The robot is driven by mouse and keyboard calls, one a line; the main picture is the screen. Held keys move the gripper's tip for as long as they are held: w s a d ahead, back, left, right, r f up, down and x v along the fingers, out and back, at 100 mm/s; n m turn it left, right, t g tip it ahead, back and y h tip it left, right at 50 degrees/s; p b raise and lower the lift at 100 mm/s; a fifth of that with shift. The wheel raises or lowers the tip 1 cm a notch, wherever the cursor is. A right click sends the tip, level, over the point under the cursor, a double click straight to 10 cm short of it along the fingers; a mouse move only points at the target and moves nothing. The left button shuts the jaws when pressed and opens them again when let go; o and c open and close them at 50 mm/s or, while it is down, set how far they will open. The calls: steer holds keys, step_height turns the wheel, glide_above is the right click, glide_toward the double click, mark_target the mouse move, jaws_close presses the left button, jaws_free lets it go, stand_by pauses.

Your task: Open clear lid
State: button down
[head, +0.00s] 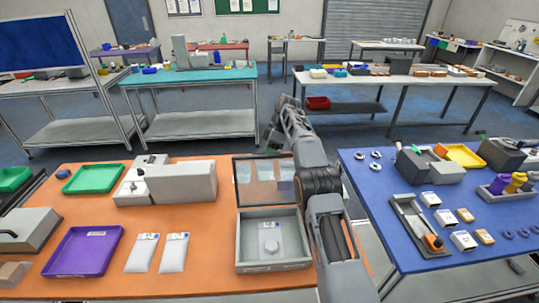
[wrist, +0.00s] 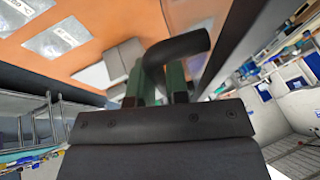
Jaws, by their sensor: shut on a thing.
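The clear lid (head: 262,184) is a see-through panel in a dark frame. In the head view it stands raised at the back of the grey box (head: 243,262), whose inside is uncovered. A pale packet with a round white part (head: 268,246) lies in the box. In the wrist view, the green fingers of my gripper (wrist: 157,76) are shut on a black curved handle (wrist: 180,47), seemingly the lid's. In the head view my arm rises to the right of the box and hides part of the lid's right side; the handle cannot be made out there.
On the orange table (head: 205,280) are two white packets (head: 141,254), a purple tray (head: 82,252), a green tray (head: 93,178) and a grey-and-white machine (head: 185,184). A blue table (head: 390,245) with small boxes and bottles stands close on the right, beyond a gap.

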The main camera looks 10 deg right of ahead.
steer(key=shift+w+f, duration=0.2)
steer(key=shift+f, duration=0.15)
steer(key=c, duration=1.4)
jaws_free()
steer(key=shift+w+f, duration=0.2)
steer(key=shift+w, duration=0.05)
steer(key=shift+c, duration=0.2)
steer(key=o, duration=0.3)
steer(key=shift+w+f, duration=0.3)
steer(key=shift+w, duration=0.2)
steer(key=shift+o, duration=1)
steer(key=shift+w, duration=0.2)
steer(key=shift+s+r, duration=0.35)
steer(key=shift+c, duration=0.9)
steer(key=shift+w, duration=0.1)
steer(key=shift+r, duration=0.15)
